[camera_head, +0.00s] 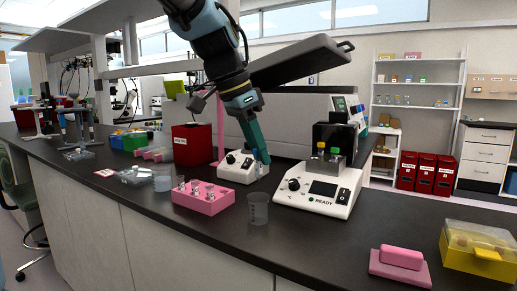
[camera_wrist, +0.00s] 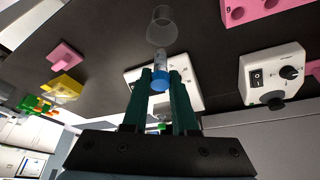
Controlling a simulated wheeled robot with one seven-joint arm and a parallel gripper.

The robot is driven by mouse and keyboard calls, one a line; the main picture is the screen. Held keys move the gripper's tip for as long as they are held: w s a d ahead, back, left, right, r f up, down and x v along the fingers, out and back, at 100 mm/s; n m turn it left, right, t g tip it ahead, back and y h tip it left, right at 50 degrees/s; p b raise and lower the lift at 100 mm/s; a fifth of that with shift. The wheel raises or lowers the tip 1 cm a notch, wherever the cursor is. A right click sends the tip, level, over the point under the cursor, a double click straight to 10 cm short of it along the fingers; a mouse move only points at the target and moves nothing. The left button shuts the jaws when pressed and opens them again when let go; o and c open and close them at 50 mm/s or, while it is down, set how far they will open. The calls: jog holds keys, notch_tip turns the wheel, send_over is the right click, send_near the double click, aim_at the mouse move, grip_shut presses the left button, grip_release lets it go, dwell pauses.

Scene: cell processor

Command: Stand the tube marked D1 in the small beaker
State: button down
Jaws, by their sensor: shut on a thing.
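My gripper (camera_head: 264,160) is shut on a clear tube with a blue cap (camera_wrist: 158,82). The fingertips grip the cap and the clear tube body (camera_wrist: 160,60) sticks out beyond them. Its marking is too small to read. In the head view my gripper is over the bench, in front of a white instrument. The small beaker (camera_head: 258,208) is clear and stands upright on the black bench, below my gripper. It also shows in the wrist view (camera_wrist: 161,26), just beyond the tube's end. The tube is outside the beaker.
A pink rack (camera_head: 205,203) with several tubes stands left of the beaker. A white mixer (camera_head: 238,168) is behind it. A white device reading READY (camera_head: 318,190) is close on the right. A yellow box (camera_head: 478,252) and a pink block (camera_head: 401,257) lie at front right.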

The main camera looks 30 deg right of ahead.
aim_at(259, 169)
jog(key=shift+f+b, duration=1.4)
jog(key=shift+f, duration=0.65)
jog(key=shift+f+b, duration=1.1)
jog(key=shift+f, duration=0.45)
